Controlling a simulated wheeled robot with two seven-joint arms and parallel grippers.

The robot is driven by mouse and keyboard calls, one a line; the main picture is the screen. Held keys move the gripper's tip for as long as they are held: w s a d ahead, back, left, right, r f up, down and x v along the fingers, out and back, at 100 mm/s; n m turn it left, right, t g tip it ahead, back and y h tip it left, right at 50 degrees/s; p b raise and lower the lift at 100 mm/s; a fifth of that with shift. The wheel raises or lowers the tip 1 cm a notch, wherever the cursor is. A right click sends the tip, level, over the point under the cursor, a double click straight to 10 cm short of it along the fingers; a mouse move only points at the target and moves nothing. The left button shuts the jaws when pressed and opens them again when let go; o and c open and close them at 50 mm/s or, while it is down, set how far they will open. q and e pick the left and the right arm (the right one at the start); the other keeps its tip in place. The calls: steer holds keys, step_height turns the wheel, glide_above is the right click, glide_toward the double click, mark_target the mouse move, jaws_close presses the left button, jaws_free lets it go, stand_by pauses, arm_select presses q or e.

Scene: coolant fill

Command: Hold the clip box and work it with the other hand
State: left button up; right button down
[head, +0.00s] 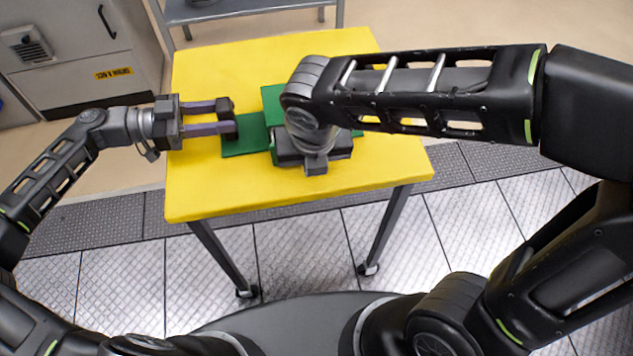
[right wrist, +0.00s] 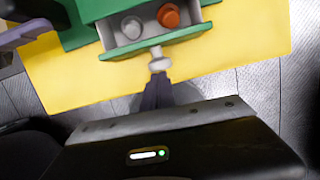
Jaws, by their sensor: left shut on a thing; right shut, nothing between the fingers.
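The green clip box (head: 270,97) sits on the yellow table and is partly hidden by my right arm in the head view. Its left green part (head: 240,146) reaches to my left gripper (head: 233,119), which is shut on the box; the exact contact is hard to see. In the right wrist view the grey drawer (right wrist: 190,15) is open, with an orange piece (right wrist: 168,15) and a grey piece (right wrist: 131,27) inside. The drawer has a green front (right wrist: 190,37) and a pale round knob (right wrist: 159,62). My right gripper (right wrist: 157,80) is shut and empty, its fingertips right at the knob.
The yellow table (head: 210,195) is bare around the box. A grey cabinet (head: 75,50) stands at the back left and a grey shelf or cart (head: 250,8) behind the table. Metal plate flooring lies in front.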

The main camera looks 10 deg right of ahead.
arm_select(q)
steer(key=shift+s, duration=0.1)
arm_select(e)
steer(key=w, duration=0.4)
steer(key=shift+w, duration=0.3)
arm_select(q)
steer(key=shift+d, duration=0.1)
arm_select(e)
steer(key=shift+s, duration=0.1)
steer(key=shift+s, duration=0.3)
steer(key=s, duration=0.3)
steer(key=shift+s+r, duration=0.25)
steer(key=shift+r, duration=0.05)
steer(key=v, duration=0.9)
steer(key=shift+r, duration=0.15)
arm_select(q)
steer(key=o, duration=1.3)
steer(key=shift+c, duration=0.2)
